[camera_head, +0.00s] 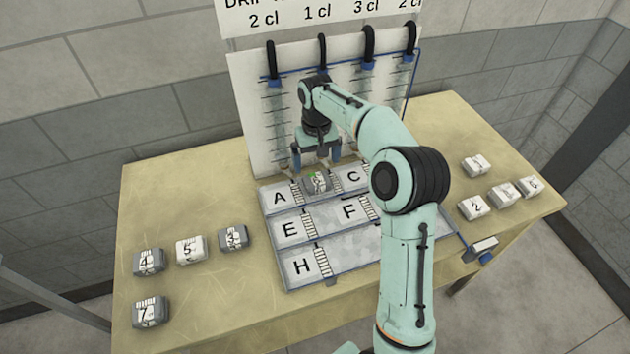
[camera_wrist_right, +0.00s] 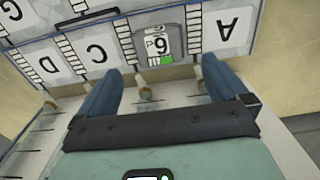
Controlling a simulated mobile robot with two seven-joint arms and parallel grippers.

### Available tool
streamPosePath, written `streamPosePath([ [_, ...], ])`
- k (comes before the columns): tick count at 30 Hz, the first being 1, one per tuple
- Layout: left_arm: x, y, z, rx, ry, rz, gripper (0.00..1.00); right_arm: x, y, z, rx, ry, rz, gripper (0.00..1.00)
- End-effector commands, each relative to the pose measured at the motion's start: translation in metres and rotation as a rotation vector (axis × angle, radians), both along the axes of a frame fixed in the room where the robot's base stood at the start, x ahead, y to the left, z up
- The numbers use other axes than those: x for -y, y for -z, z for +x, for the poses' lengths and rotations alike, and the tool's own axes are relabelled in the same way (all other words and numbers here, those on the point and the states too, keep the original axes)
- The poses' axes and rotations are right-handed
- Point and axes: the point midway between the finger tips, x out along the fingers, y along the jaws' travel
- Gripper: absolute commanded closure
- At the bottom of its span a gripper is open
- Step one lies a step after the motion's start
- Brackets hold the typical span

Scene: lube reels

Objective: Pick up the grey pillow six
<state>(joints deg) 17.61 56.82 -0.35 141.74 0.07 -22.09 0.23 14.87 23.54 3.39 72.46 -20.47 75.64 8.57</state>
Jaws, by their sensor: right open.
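The grey pillow six (camera_head: 316,183) sits in the lettered tray (camera_head: 284,265), in the top-row compartment between A and C. It also shows in the right wrist view (camera_wrist_right: 157,44), with its 6 and a small green mark facing up. My right gripper (camera_head: 317,162) is open and empty, close to the pillow on its board side. In the right wrist view, the two blue fingers (camera_wrist_right: 161,72) are spread apart, with the pillow ahead of the gap between them. I cannot tell the exact height gap. My left gripper is not in view.
A white board (camera_head: 250,110) with black hooks stands behind the tray. Several numbered pillows (camera_head: 190,250) lie on the table's left side, and several white ones (camera_head: 502,195) on the right.

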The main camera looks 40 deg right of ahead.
Motion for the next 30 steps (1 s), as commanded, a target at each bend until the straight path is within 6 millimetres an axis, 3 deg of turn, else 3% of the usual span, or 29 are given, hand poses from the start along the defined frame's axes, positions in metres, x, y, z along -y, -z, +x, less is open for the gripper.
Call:
streamPosePath([
  [3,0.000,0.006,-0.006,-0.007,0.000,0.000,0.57,0.000,0.022,-0.001,-0.002,0.000,0.001,0.00],
  [11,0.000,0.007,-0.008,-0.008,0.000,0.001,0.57,0.001,0.041,-0.001,-0.001,0.001,0.000,0.00],
  [19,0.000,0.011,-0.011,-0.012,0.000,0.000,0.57,0.002,0.080,-0.003,-0.001,0.000,0.001,0.00],
  [29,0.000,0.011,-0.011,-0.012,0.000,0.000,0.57,0.002,0.085,-0.002,0.003,0.000,0.000,0.00],
  [30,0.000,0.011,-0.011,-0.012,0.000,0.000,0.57,0.002,0.085,-0.002,0.003,0.000,0.000,0.13],
])
